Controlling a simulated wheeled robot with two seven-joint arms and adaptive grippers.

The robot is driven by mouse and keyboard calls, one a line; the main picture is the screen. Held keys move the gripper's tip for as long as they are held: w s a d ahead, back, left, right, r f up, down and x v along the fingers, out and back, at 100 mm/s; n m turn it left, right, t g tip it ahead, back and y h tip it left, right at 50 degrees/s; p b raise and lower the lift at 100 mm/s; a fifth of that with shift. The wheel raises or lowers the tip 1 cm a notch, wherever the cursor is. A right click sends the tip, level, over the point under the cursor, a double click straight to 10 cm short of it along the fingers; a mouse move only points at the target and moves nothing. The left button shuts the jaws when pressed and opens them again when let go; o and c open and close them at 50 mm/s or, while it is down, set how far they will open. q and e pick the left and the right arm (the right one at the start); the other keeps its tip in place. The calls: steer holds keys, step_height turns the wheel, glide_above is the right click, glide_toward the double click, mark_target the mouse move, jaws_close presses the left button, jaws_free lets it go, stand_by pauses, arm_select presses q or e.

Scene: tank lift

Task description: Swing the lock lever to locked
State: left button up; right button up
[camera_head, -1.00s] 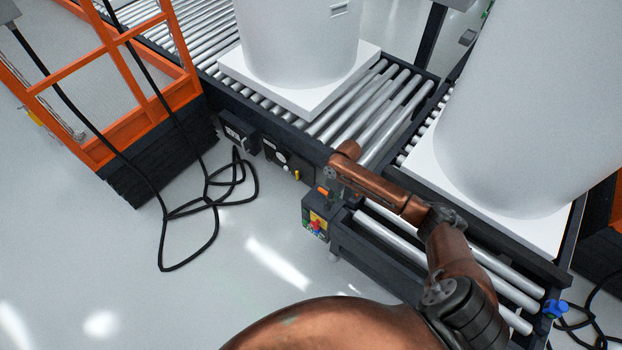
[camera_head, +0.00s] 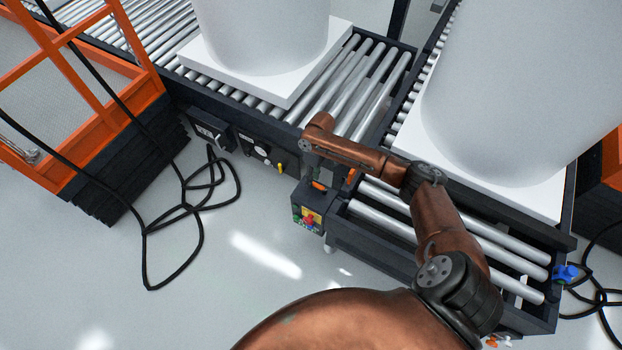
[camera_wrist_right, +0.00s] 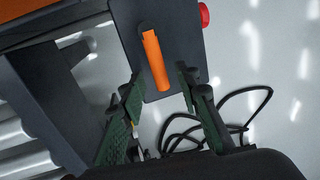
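The lock lever is an orange bar (camera_wrist_right: 155,62) on the dark top plate of the control box (camera_head: 308,212). In the right wrist view it runs lengthwise between my fingers, with a gap showing towards the right finger. In the head view only a small orange part (camera_head: 319,184) shows below my gripper. My right gripper (camera_wrist_right: 160,80) is open, its two green-padded fingers on either side of the lever. In the head view it (camera_head: 314,177) points down over the box; its fingertips are partly hidden. Whether a finger touches the lever cannot be told. My left gripper is not in view.
The control box has coloured buttons, including a red one (camera_wrist_right: 204,14). Roller conveyors (camera_head: 360,90) carry large white tanks (camera_head: 262,40) on white pallets. A panel with a yellow handle (camera_head: 280,168) is on the conveyor side. Black cables (camera_head: 190,215) lie on the floor beside an orange-framed lift (camera_head: 80,100).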

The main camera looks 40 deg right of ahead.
steer(key=shift+f, duration=0.25)
steer(key=shift+s, duration=0.1)
steer(key=shift+c, duration=0.2)
jaws_close()
stand_by(0.4)
